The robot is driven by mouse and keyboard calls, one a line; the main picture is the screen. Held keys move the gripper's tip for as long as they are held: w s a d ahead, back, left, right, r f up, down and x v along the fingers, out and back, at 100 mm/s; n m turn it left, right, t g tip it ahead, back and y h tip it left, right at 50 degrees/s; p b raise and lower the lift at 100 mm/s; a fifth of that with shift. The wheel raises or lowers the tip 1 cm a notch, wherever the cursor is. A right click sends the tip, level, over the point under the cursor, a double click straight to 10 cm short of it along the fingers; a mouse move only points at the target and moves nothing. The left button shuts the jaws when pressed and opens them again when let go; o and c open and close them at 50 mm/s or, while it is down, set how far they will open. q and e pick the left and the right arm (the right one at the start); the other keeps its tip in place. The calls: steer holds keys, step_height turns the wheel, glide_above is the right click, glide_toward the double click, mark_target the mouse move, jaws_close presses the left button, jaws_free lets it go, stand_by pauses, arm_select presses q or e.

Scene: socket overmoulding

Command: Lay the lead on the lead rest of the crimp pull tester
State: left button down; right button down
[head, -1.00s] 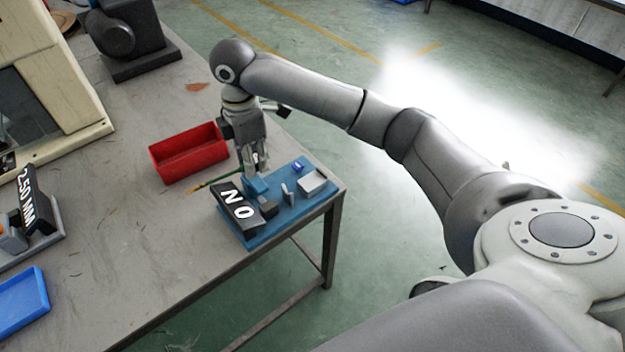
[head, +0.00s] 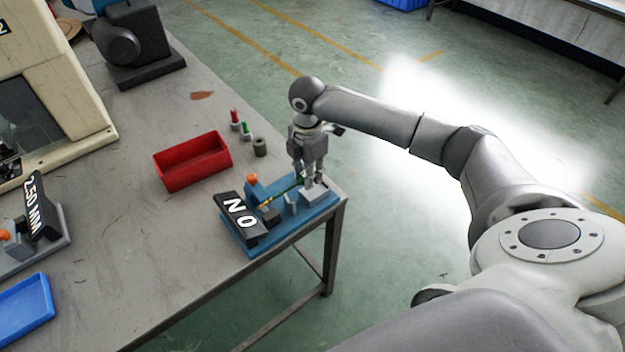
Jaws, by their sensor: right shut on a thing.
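The crimp pull tester has a blue base (head: 290,231) and a tilted black display (head: 241,222) with white characters reading "NO" upside down. It stands at the table's near right corner. A pale block (head: 314,194), perhaps the lead rest, is at its right end. My right gripper (head: 314,182) points down just above this block and is shut on the lead (head: 284,192). The lead is a thin green and yellow strand slanting down-left over the tester. I cannot tell whether it touches the rest. The fingers hide its right end. My left gripper is out of view.
A red bin (head: 193,162) stands left of the tester. Behind it are a small red-topped piece (head: 235,120), a green-topped piece (head: 246,131) and a dark cylinder (head: 260,147). A blue tray (head: 24,306) lies at lower left. The table's edge runs close beside the tester.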

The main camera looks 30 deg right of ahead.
mark_target(313, 190)
steer(key=shift+d+f, duration=0.3)
steer(key=f, duration=0.2)
steer(key=f+p, duration=0.1)
steer(key=shift+s+d+f, duration=0.1)
steer(key=shift+s+d, duration=0.1)
steer(key=shift+d, duration=0.05)
steer(key=shift+w+f, duration=0.1)
steer(key=shift+f, duration=0.15)
steer(key=c, duration=1.2)
jaws_free()
steer(key=shift+o, duration=0.2)
